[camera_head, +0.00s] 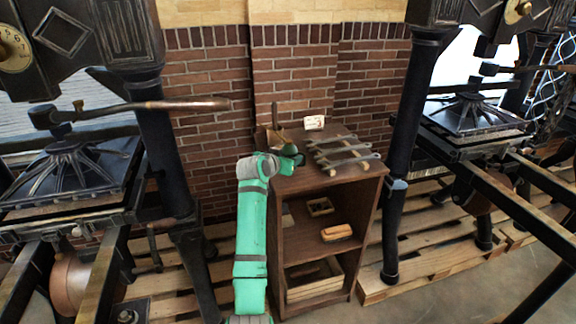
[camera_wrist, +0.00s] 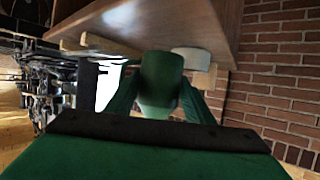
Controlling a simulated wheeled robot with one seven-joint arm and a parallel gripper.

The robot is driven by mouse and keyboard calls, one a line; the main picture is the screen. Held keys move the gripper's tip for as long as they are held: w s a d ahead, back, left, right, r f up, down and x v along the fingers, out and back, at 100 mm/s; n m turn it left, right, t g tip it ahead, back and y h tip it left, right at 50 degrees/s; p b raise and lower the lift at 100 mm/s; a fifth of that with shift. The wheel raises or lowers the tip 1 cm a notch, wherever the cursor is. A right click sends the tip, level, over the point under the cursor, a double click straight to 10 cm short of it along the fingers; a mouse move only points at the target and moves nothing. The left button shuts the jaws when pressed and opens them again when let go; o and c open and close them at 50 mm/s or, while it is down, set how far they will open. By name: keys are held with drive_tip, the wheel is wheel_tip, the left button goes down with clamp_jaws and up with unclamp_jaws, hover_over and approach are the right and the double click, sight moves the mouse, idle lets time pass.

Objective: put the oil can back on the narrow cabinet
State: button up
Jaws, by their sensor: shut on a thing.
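My gripper (camera_head: 290,155) is at the left edge of the narrow cabinet's top (camera_head: 338,183), with my green arm rising to it from below. In the wrist view, its two green fingers are shut on a dark green, rounded body (camera_wrist: 162,80), which I take to be the oil can. The cabinet's wooden top shows beyond it (camera_wrist: 160,22). In the head view the can is mostly hidden by the gripper, so I cannot tell whether it touches the top.
A rack of metal bars on wooden strips (camera_head: 343,152) fills the top's middle and right. A brown, pointed item (camera_head: 276,137) is behind my gripper. Hand presses (camera_head: 70,175) stand on both sides; a brick wall (camera_head: 215,120) is behind.

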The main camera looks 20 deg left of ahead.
drive_tip(key=shift+w+f, duration=0.2)
drive_tip(key=shift+f, duration=1.3)
drive_tip(key=shift+f, duration=0.1)
drive_tip(key=o, duration=1.3)
drive_tip(key=shift+f, duration=0.1)
drive_tip(key=shift+o, duration=0.2)
drive_tip(key=d+v, duration=0.1)
drive_tip(key=v, duration=0.9)
drive_tip(key=shift+s+a, duration=0.4)
drive_tip(key=shift+a, duration=0.15)
drive_tip(key=shift+a, duration=0.1)
